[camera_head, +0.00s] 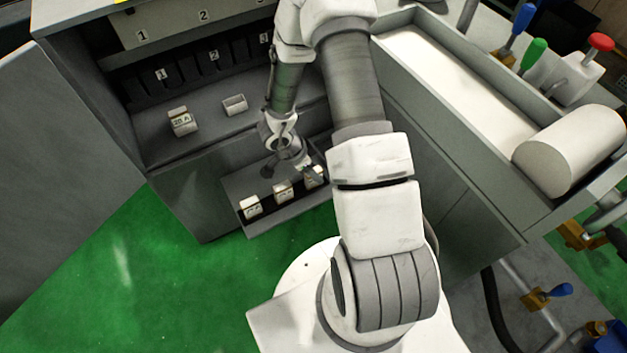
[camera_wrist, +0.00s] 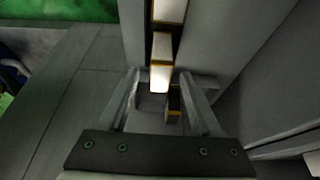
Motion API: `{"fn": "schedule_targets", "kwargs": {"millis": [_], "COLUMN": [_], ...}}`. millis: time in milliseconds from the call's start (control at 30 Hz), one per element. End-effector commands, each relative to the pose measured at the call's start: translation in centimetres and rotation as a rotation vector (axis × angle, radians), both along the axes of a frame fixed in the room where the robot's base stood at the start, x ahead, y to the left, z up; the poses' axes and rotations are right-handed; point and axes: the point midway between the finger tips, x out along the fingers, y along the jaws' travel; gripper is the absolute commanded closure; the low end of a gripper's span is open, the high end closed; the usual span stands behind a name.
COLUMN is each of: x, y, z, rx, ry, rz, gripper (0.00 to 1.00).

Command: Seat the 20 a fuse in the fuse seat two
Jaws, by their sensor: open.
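A white block fuse (camera_head: 181,121) marked 20 A stands on the cabinet shelf at left, in front of the slot labelled 1. An empty rectangular frame (camera_head: 235,104), which looks like a seat, is to its right, in front of the slot labelled 2. Several similar fuses stand in a row in the lower tray (camera_head: 240,186): one at the near left (camera_head: 250,207), one in the middle (camera_head: 283,193), and one at right (camera_head: 314,175); their markings are unreadable. My gripper (camera_head: 311,168) is open over the right end of this row. In the wrist view, a pale-topped fuse (camera_wrist: 161,77) shows between its fingers (camera_wrist: 165,82).
The cabinet has dark slots with number labels (camera_head: 213,55) behind the shelf. At right are a long white-bottomed trough (camera_head: 470,80), a white cylinder (camera_head: 568,150) and coloured-knob levers (camera_head: 533,55). Green floor (camera_head: 130,270) lies open at front left.

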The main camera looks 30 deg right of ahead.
Motion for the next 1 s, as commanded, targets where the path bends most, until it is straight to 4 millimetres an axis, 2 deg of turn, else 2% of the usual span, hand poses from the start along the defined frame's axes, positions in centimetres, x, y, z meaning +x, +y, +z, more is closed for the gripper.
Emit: {"fn": "schedule_targets", "kwargs": {"millis": [33, 67, 333, 600, 700, 1000], "x": [-0.01, 0.02, 0.06, 0.05, 0.05, 0.06], "y": [-0.29, -0.40, -0.51, -0.50, -0.49, -0.48], "z": [-0.97, -1.12, -1.08, -1.07, -1.07, -1.07], "rx": [0.000, 0.000, -0.001, 0.000, 0.000, 0.000], "ry": [0.000, -0.001, -0.001, -0.001, -0.001, -0.001], "rz": [-0.002, -0.002, -0.001, 0.000, 0.000, 0.000], "gripper": [0.35, 0.35, 0.37, 0.85, 1.00, 1.00]}}
